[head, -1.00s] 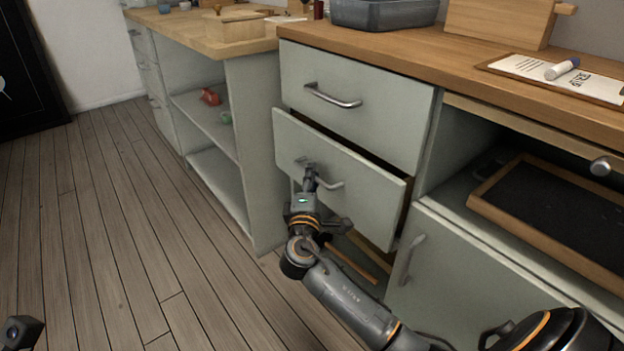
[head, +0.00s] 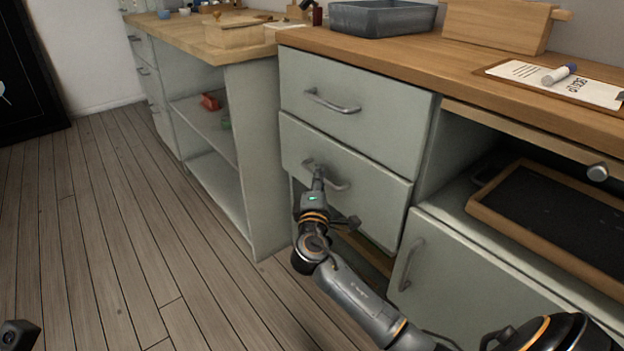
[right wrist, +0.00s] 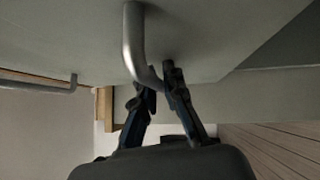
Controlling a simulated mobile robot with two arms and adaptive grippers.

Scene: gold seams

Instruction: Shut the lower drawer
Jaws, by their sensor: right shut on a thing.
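The lower drawer (head: 378,206) is a pale grey-green front below the upper drawer (head: 385,110). It now looks flush, or nearly so, with the front above; I cannot tell whether a thin gap is left. My right gripper (head: 318,176) is at the left part of its metal bar handle (head: 340,185). In the right wrist view the two fingers (right wrist: 160,85) are closed at the bent end of the handle (right wrist: 131,45). My left gripper's fingers do not show; only a dark part of mine is at the bottom left corner.
Below the drawer is an open space with a wooden edge (head: 372,252). A cabinet door (head: 460,290) with a handle (head: 411,264) is to the right. A framed dark tray (head: 560,215) sits in the open shelf. The wooden floor (head: 110,240) at left is clear.

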